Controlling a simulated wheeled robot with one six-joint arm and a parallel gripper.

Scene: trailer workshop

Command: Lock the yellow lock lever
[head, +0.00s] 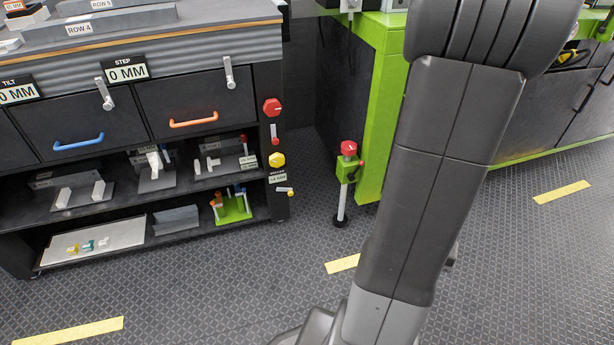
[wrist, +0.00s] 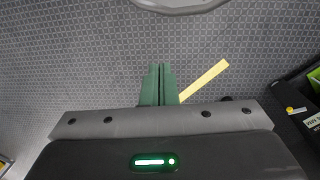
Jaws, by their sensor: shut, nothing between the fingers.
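The yellow lock lever (head: 284,190) is on the right end post of the dark workbench in the head view. It is a small grey bar with a yellow tip, lying about horizontal below the yellow knob (head: 277,160) and its label. A small yellow-and-grey part (wrist: 292,110) shows at the right edge of the wrist view and looks like this lever. My gripper (wrist: 158,70) has green fingers pressed together with nothing between them. It points over the open floor, apart from the bench. The head view does not show my gripper, only my arm.
A red knob (head: 272,107) and a red lever (head: 274,134) hanging upright sit above on the same post. The floor in front is clear, with yellow tape strips (head: 343,263).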

